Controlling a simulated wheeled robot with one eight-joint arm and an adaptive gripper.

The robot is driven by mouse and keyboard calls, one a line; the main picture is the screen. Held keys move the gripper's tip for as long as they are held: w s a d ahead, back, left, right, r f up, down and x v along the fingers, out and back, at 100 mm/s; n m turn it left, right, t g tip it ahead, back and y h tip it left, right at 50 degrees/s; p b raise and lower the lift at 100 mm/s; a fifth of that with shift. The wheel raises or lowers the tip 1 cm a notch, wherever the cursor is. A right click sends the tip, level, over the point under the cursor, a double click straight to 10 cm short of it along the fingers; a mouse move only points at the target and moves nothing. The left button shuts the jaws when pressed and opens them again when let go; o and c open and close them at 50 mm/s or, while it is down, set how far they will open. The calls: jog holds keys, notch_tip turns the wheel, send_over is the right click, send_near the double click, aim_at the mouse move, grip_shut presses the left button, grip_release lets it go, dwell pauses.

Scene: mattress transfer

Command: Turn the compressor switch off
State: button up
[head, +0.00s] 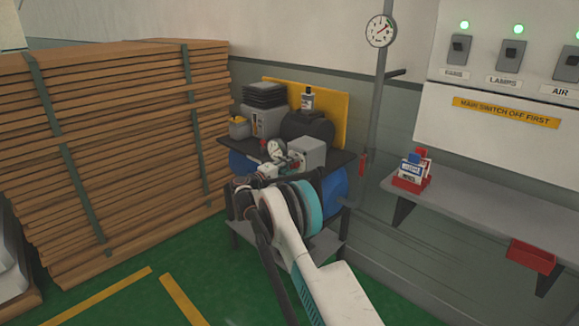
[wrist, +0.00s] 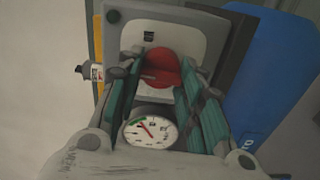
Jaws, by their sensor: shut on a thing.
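The compressor switch is a red knob (wrist: 165,66) on the face of a grey box (wrist: 165,27). In the head view the grey box (head: 312,152) sits on the dark top of the compressor stand, with a blue tank (head: 336,195) below. In the wrist view my gripper (wrist: 163,78) has its green-padded fingers on either side of the red knob and is shut on it. In the head view my gripper (head: 284,166) is at the box's front left, small and partly hidden by my arm. The knob's exact setting cannot be told.
A round gauge (wrist: 151,131) lies close to my fingers in the wrist view. A timber stack (head: 120,150) stands left. A wall panel (head: 500,75) with switches and green lamps, and a grey bench (head: 470,215) with red trays, are at right. Green floor is open at front left.

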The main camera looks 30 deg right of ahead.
jog(key=shift+n, duration=0.5)
jog(key=o, duration=1.1)
jog(key=shift+c, duration=0.2)
jog(key=v, duration=1.2)
jog(key=shift+r, duration=0.1)
